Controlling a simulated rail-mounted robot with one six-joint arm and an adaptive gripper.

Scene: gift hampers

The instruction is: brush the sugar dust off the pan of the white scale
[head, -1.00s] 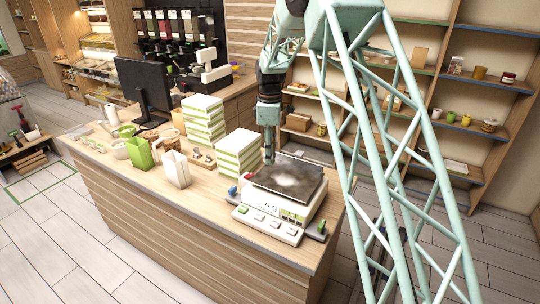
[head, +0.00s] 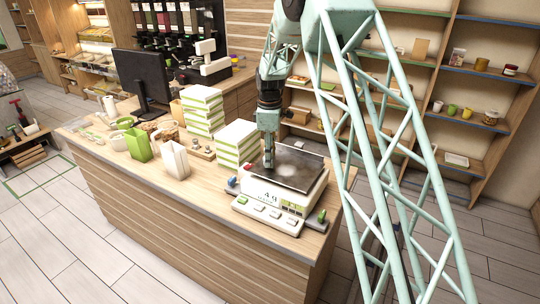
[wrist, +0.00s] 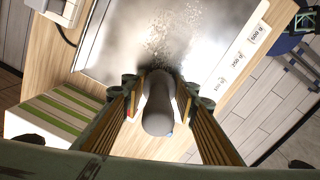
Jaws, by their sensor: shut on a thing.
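The white scale (head: 262,193) stands on the counter's near right end, its dark square pan (head: 305,160) on top. A pale dust patch (head: 291,171) lies on the pan; in the wrist view loose white grains (wrist: 172,35) show on the shiny pan (wrist: 110,45). My gripper (head: 268,138) points down at the pan's left side. In the wrist view my gripper (wrist: 157,95) is shut on the grey handle of a brush (wrist: 158,105). Its dark bristles are at the pan near the grains; exact contact is hard to tell.
Stacked green-and-white boxes (head: 237,145) stand close left of the scale. A white bag (head: 174,160), a green bag (head: 138,146) and a monitor (head: 142,78) are farther left. The counter's edge (head: 300,262) is close in front.

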